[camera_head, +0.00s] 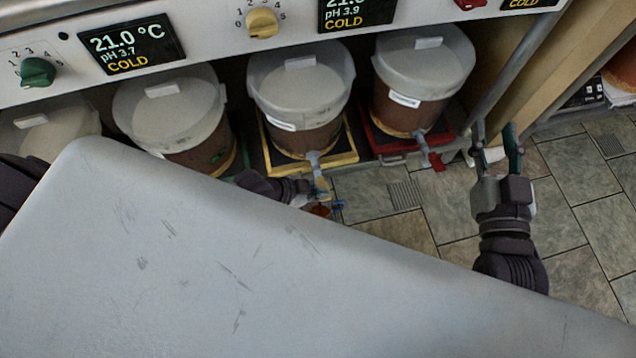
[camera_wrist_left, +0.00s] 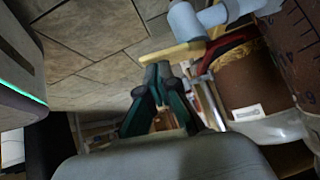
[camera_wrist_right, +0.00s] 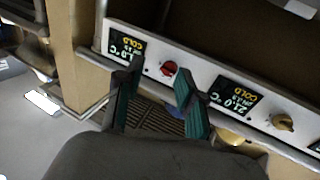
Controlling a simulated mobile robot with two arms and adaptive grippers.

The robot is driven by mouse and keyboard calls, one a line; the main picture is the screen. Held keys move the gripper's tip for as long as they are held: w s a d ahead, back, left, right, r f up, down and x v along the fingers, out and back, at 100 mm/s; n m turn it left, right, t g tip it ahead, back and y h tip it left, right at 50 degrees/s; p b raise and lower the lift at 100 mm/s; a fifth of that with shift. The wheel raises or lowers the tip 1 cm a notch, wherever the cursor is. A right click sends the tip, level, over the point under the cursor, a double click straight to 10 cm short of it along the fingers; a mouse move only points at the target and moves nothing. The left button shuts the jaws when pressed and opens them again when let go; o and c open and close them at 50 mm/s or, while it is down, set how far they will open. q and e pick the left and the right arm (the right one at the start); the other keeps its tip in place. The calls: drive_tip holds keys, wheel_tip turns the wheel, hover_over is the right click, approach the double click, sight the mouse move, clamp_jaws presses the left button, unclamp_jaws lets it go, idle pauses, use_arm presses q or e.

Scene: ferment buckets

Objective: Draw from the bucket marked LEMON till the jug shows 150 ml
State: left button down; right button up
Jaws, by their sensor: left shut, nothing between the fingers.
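Several lidded buckets of brown liquid stand in a row under the panel in the head view. The middle one (camera_head: 306,95) is on a yellow-edged stand, with a grey tap (camera_head: 314,160) and a yellow handle (camera_head: 321,185). Another bucket (camera_head: 418,80) to its right has a red-handled tap (camera_head: 425,148). Bucket labels are too small to read, so I cannot tell which is LEMON. My left gripper (camera_wrist_left: 158,75) is shut and empty, close to the yellow handle (camera_wrist_left: 178,53). My right gripper (camera_head: 496,140) is open and empty, right of the red tap. I cannot make out a jug.
The panel (camera_head: 215,30) above the buckets carries knobs and displays reading COLD. A pale grey surface fills the lower left and hides the floor there. A wooden post (camera_head: 550,60) stands beside the row.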

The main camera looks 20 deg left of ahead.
use_arm(q)
drive_tip(key=shift+s+d+f, duration=0.1)
use_arm(e)
drive_tip(key=shift+f, duration=0.5)
drive_tip(key=shift+d, duration=0.1)
idle(2.0)
idle(2.5)
use_arm(q)
drive_tip(key=shift+r+p, duration=0.75)
drive_tip(key=shift+p, duration=0.05)
use_arm(e)
wheel_tip(320, 180, down, 6)
drive_tip(key=s+d+g+h, duration=0.1)
drive_tip(key=s+g, duration=0.1)
drive_tip(key=g, duration=0.2)
drive_tip(key=shift+s+d+f+g+h, duration=0.15)
drive_tip(key=shift+d+f+g+h, duration=0.05)
drive_tip(key=shift+g+h, duration=0.1)
